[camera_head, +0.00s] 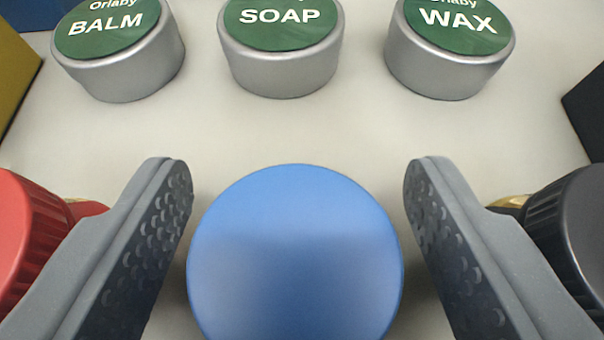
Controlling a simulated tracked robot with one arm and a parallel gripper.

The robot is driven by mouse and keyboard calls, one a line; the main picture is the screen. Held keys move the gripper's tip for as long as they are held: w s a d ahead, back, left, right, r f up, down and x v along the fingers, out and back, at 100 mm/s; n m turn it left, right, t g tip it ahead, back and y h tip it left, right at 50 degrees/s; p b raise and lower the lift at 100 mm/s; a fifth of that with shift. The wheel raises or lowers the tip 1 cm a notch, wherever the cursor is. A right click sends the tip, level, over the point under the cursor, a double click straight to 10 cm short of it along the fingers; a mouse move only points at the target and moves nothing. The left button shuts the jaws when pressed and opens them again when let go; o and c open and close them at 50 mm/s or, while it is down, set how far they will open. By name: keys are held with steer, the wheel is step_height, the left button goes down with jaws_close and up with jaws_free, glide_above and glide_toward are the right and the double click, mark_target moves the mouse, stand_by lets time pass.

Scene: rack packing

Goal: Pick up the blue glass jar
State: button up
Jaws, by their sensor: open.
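A round blue lid or top (295,255), seen from above, fills the lower middle of the view; it appears to be the blue jar, and its sides are hidden below. My gripper (298,195) is open, with one grey finger to the left of the blue top and one to the right. A gap shows between each finger and the blue top, narrow near the left finger.
Silver tins labelled BALM (120,65), SOAP (281,65) and WAX (450,65) stand behind on the pale surface. A red-capped item (30,230) is close outside the left finger, a black-capped one (575,230) outside the right. Yellow (15,75) and black (588,110) objects edge the view.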

steer(key=shift+x, duration=0.75)
steer(key=c, duration=1.1)
